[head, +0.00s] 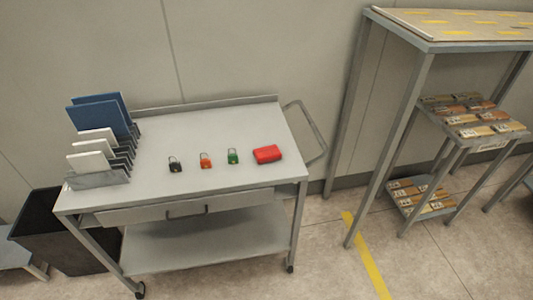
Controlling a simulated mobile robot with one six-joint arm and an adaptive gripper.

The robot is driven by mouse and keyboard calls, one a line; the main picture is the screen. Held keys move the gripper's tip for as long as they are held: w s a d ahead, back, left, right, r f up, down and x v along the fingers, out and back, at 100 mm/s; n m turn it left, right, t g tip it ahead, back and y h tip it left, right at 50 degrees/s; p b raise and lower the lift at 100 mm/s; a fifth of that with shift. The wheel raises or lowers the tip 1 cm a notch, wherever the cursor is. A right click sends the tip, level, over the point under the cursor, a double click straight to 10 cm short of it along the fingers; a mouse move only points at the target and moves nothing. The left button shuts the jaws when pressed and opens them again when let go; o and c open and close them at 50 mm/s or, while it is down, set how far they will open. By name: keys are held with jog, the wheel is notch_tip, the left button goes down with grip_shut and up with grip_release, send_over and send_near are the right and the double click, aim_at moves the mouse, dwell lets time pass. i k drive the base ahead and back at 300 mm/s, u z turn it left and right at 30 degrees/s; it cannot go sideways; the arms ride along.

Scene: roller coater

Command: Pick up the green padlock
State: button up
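The green padlock (233,156) stands on the top of the grey cart (200,125) in the head view, with its shackle up. It sits between an orange padlock (206,160) on its left and a red case (267,154) on its right, apart from both. A black padlock (175,164) stands further left in the same row. My gripper is not in view.
A rack (98,180) with blue and white panels stands at the cart's left end. A handle (312,130) sticks out at its right. A dark bin (60,235) is at lower left. Shelving (413,85) with small boxes stands right. The cart top's back and front are clear.

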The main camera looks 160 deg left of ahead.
aim_at(232, 158)
jog(key=z, duration=5.3)
jog(key=k, duration=0.1)
jog(key=z, duration=1.6)
